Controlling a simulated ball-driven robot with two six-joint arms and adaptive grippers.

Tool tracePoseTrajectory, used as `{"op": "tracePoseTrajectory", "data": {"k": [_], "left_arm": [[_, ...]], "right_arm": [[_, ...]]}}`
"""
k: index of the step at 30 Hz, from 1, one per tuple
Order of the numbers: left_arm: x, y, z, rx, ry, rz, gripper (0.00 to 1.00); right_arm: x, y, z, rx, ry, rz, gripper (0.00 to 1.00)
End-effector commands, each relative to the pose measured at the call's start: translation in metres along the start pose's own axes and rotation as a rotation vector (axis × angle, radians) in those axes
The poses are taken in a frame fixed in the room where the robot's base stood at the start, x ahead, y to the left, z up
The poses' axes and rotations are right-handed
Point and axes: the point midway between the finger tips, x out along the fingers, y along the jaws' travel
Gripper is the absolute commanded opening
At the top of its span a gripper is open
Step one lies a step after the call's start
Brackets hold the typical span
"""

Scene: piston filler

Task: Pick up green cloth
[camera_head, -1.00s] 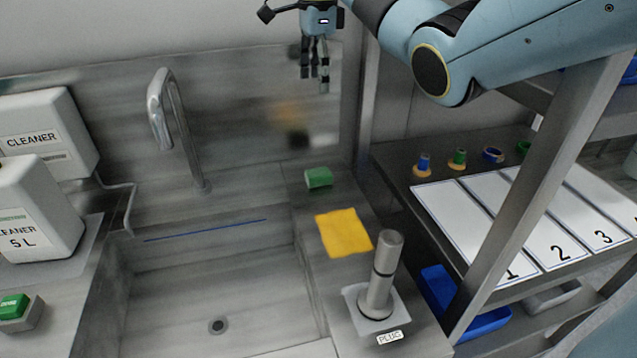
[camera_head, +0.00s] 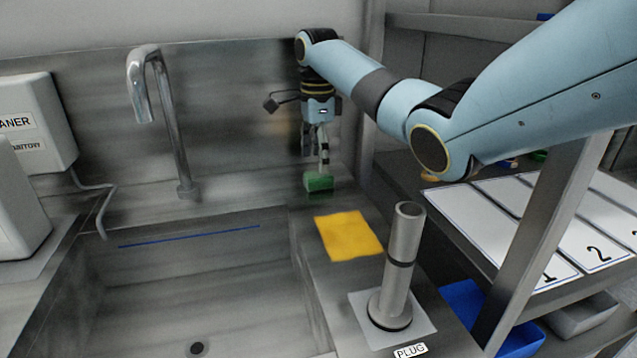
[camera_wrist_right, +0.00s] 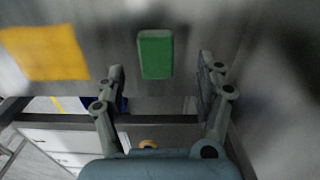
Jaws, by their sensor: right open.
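The green cloth (camera_head: 318,182) looks like a small thick green block. It lies on the steel ledge right of the sink, near the back wall. In the right wrist view the green cloth (camera_wrist_right: 155,54) shows ahead of the fingers, between their two lines. My right gripper (camera_head: 315,160) points down just above it, open with nothing between its fingers. In the wrist view the right gripper (camera_wrist_right: 160,70) has its fingers spread wider than the cloth. Whether a fingertip touches the cloth I cannot tell. My left gripper is not in view.
A yellow cloth (camera_head: 349,235) lies flat in front of the green one. A steel plug cylinder (camera_head: 403,255) stands nearer on the ledge. The sink basin (camera_head: 200,290) and tap (camera_head: 165,110) are to the left. A shelf post (camera_head: 545,215) and numbered sheets stand right.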

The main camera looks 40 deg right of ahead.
Motion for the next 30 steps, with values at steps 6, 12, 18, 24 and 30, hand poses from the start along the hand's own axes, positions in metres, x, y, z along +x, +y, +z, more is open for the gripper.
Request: {"op": "tracePoseTrajectory", "data": {"k": [6,12,18,24,30], "left_arm": [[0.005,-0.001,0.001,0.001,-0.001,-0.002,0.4],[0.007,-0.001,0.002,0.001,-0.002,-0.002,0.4],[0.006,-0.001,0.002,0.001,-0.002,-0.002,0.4],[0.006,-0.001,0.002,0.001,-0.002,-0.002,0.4],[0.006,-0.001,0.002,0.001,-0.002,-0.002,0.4]], "right_arm": [[0.036,0.005,-0.001,0.0,0.001,0.004,0.71],[0.049,0.004,-0.001,-0.001,0.0,0.002,0.71],[0.048,0.004,-0.001,-0.001,0.0,0.002,0.67],[0.048,0.004,-0.001,-0.001,0.0,0.002,0.41],[0.048,0.004,-0.001,-0.001,0.0,0.002,0.16]]}}
